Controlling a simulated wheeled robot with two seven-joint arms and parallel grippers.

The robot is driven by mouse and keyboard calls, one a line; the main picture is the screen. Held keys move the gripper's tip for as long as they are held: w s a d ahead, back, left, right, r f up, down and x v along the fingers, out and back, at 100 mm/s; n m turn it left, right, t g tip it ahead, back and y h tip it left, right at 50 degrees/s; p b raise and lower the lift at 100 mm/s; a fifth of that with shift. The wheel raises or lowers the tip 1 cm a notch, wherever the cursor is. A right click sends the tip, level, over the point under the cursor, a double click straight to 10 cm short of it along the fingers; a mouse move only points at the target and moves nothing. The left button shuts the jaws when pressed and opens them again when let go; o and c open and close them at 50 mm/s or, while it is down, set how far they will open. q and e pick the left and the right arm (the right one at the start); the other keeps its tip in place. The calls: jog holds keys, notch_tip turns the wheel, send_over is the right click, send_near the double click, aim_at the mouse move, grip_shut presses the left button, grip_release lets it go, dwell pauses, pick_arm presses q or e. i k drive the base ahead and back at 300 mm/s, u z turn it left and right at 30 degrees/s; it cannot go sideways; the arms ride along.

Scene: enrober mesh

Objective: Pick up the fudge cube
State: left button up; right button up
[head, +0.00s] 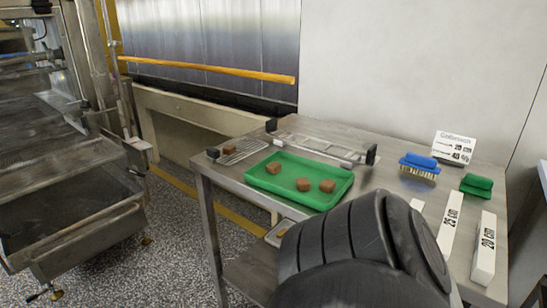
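Three brown fudge cubes sit apart in a green tray (262,186) on the metal table: one cube (273,168) at the left, one (303,185) in the middle and one (327,186) at the right. Another brown fudge cube (229,149) lies on a small wire mesh (243,154) at the table's left end, behind the tray. Neither gripper is in view. A large dark rounded part, probably mine, fills the lower middle and hides the table's near part.
A metal frame with dark end blocks (371,155) lies behind the tray. A steel machine (75,215) stands left, across open floor.

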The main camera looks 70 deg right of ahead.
aim_at(228, 149)
jog(key=k, duration=0.35)
jog(key=z, duration=1.2)
